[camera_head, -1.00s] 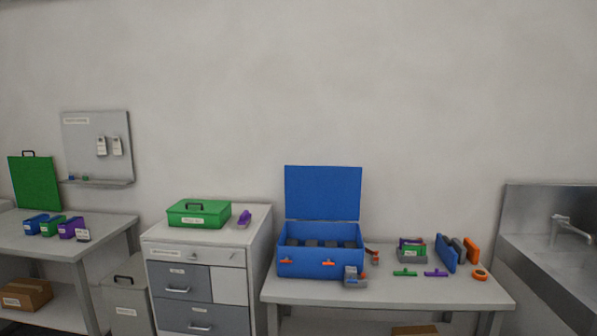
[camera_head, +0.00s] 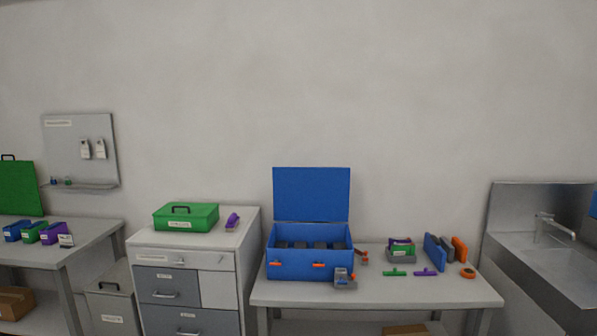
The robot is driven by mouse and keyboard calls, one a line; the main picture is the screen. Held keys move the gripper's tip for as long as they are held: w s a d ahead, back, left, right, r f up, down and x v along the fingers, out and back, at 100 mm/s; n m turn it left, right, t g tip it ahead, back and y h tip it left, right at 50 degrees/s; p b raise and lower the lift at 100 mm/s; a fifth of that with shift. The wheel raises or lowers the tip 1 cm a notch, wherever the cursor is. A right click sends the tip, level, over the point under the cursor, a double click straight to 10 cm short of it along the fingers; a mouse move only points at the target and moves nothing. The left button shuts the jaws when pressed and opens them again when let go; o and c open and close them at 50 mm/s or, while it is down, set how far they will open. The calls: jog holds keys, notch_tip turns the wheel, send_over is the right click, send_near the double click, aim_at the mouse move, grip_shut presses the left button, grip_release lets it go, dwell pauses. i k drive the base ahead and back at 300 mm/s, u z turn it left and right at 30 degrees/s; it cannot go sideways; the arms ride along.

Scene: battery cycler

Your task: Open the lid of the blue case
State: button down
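The blue case (camera_head: 297,270) stands on the light grey table near the middle of the view. Its blue lid (camera_head: 312,194) is raised and stands upright at the back. Several dark grey blocks sit in a row inside the case. Two orange latches show on its front face, a left latch (camera_head: 275,264) and a right latch (camera_head: 319,265). My gripper is not in view.
A small grey device (camera_head: 344,279) stands at the case's front right corner. To the right are a grey tray (camera_head: 401,256), upright blue, grey and orange pieces, and an orange ring (camera_head: 468,272). A drawer cabinet (camera_head: 195,258) bears a green case (camera_head: 186,218). A sink (camera_head: 560,270) is far right.

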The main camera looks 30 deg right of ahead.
aim_at(300, 193)
jog(key=i, duration=0.9)
